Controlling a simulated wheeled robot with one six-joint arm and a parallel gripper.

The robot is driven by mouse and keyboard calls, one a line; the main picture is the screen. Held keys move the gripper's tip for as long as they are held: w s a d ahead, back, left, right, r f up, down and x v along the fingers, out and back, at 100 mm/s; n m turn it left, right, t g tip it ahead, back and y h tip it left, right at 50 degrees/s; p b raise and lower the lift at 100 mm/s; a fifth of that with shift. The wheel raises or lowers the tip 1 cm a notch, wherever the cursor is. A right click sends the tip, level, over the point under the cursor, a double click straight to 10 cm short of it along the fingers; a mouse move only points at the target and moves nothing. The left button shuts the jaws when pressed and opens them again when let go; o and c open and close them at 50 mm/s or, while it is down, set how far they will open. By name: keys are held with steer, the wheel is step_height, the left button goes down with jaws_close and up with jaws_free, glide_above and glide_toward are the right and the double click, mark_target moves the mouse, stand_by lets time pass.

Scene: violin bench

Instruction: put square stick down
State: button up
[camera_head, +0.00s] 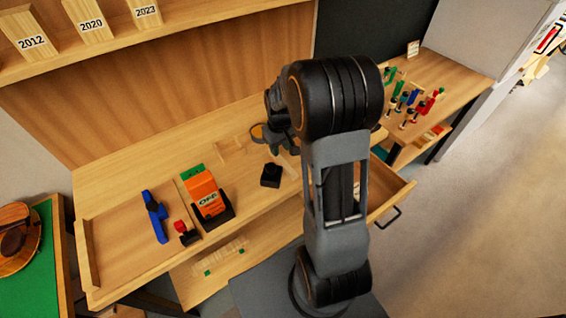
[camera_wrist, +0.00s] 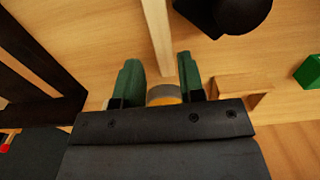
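My gripper (camera_wrist: 160,82) has two green fingers. They stand apart with a gap between them and do not appear closed on anything. A pale wooden strip (camera_wrist: 156,30) with straight edges runs from the top of the wrist view down to the gap. It may be the square stick or a fixed bench strip; I cannot tell which. A yellow and grey round thing (camera_wrist: 164,94) shows between the fingers, and it also shows in the head view (camera_head: 257,133). In the head view my gripper (camera_head: 281,146) is low over the bench, partly hidden by my arm.
A black item (camera_head: 270,175) stands on the bench (camera_head: 120,245) close to my gripper. A wooden piece (camera_wrist: 240,88) lies right of the fingers. An orange box (camera_head: 205,195), a blue tool (camera_head: 155,216) and a red-topped item (camera_head: 184,232) stand left. An open drawer (camera_head: 392,195) is at right.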

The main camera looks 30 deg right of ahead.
mark_target(283, 163)
steer(key=shift+a+f+p, duration=0.1)
steer(key=shift+f+p, duration=0.3)
steer(key=shift+f, duration=2.2)
steer(key=shift+w, duration=0.1)
jaws_close()
steer(key=shift+r, duration=0.1)
